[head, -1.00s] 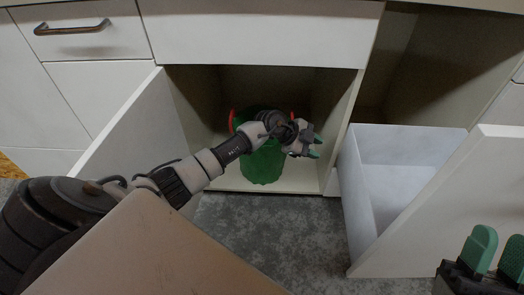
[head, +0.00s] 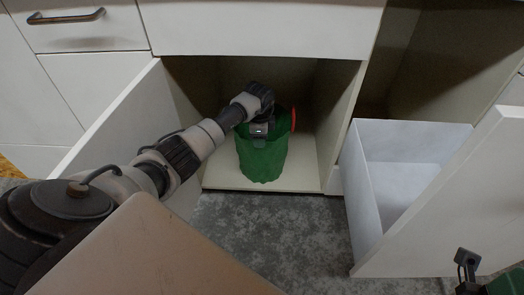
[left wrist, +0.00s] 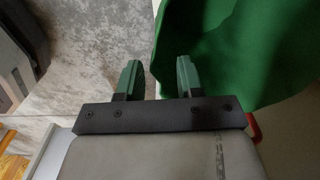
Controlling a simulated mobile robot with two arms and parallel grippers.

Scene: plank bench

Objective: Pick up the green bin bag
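The green bin bag (head: 263,160) stands upright inside the open cabinet, with a red ring-like part showing at its upper right. In the head view my left gripper (head: 262,132) is at the bag's upper part, in front of it. In the left wrist view the bag (left wrist: 225,50) fills the upper right. The two green-tipped fingers of my left gripper (left wrist: 159,78) are apart, with the bag's edge behind and beside the right finger. I see no clear grip on it. My right gripper (head: 490,283) shows only partly at the bottom right corner.
The cabinet's open door (head: 125,125) stands to the left of the bag. An open white drawer (head: 362,190) with a tall front is to the right. Grey floor (head: 300,235) lies clear in front. A beige panel (head: 150,255) covers the bottom left.

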